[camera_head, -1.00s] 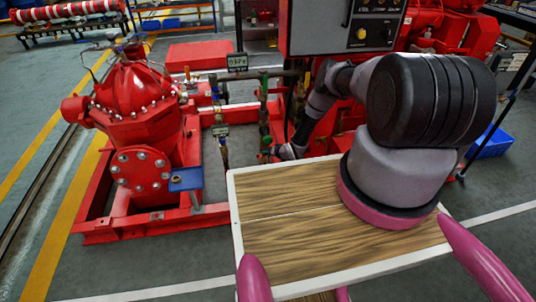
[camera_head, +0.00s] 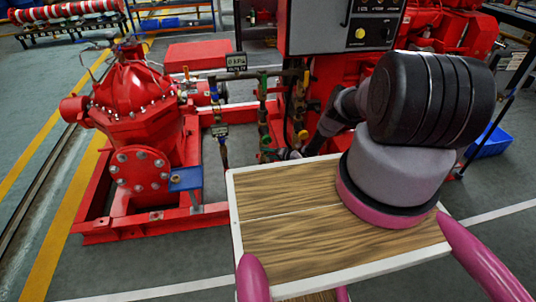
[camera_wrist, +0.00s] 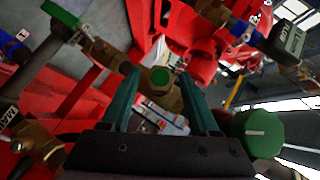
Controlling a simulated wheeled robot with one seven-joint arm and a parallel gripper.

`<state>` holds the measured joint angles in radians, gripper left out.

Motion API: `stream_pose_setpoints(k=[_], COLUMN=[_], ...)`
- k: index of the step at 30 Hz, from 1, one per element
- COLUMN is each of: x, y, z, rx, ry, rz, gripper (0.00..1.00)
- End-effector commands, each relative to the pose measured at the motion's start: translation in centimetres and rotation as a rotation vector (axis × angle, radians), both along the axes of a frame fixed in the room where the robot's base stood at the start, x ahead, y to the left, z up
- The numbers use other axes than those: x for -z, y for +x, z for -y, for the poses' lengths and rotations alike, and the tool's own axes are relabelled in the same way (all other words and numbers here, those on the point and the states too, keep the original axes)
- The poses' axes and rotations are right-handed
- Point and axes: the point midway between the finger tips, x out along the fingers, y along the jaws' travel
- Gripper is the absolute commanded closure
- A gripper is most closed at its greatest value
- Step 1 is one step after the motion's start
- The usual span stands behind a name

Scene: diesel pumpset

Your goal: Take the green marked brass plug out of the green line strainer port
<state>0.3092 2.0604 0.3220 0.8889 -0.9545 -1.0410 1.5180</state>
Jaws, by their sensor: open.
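In the wrist view the green marked brass plug (camera_wrist: 160,77) faces me. Its round green mark sits at the end of a brass fitting, the strainer port (camera_wrist: 165,98). My gripper (camera_wrist: 158,80) is open, with one dark teal finger on each side of the plug. I see gaps between the fingers and the plug, and cannot tell how deep the tips reach. The lower part of the fitting is hidden behind my gripper body. In the head view my gripper is a small dark shape by the pipework, and the plug cannot be made out.
A green knob (camera_wrist: 258,132) is close to the right of my gripper. A green handle (camera_wrist: 62,12) and brass fitting (camera_wrist: 38,140) lie left; a gauge (camera_wrist: 286,40) is upper right. The red pump (camera_head: 135,110) stands left.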

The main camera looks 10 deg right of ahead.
Motion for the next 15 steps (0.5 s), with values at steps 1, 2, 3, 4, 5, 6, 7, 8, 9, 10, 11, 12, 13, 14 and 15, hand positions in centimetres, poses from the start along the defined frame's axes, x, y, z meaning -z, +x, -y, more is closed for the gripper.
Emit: stream_pose_setpoints(k=[1, 2, 3, 4, 5, 6, 7, 8, 9, 10, 11, 12, 13, 14, 15], x=[0.03, 0.03, 0.02, 0.02, 0.02, 0.02, 0.03, 0.03, 0.03, 0.03, 0.03, 0.04, 0.03, 0.01, -0.03], y=[-0.02, -0.03, -0.01, -0.01, -0.02, -0.02, -0.02, -0.02, -0.01, -0.02, -0.01, -0.02, -0.01, -0.01, 0.01], z=[-0.01, -0.01, 0.0, 0.0, 0.0, 0.0, 0.01, 0.01, 0.02, 0.01, 0.02, 0.01, 0.02, 0.02, -0.02], rx=[0.0, -0.001, 0.0, 0.0, 0.0, 0.0, 0.0, 0.0, 0.0, 0.0, 0.0, 0.0, 0.0, 0.0, 0.0], ry=[-0.001, -0.001, -0.001, -0.001, -0.001, -0.001, -0.001, -0.001, -0.001, -0.001, -0.001, -0.001, -0.001, -0.003, -0.011], rz=[0.001, 0.0, 0.001, 0.001, 0.001, 0.0, 0.0, 0.0, 0.0, -0.001, 0.0, -0.001, 0.0, 0.0, -0.001], gripper=[0.38, 0.38, 0.38, 0.38, 0.38, 0.54, 0.65, 0.77, 0.92, 1.0, 1.0, 1.0, 1.0, 1.0, 1.0])
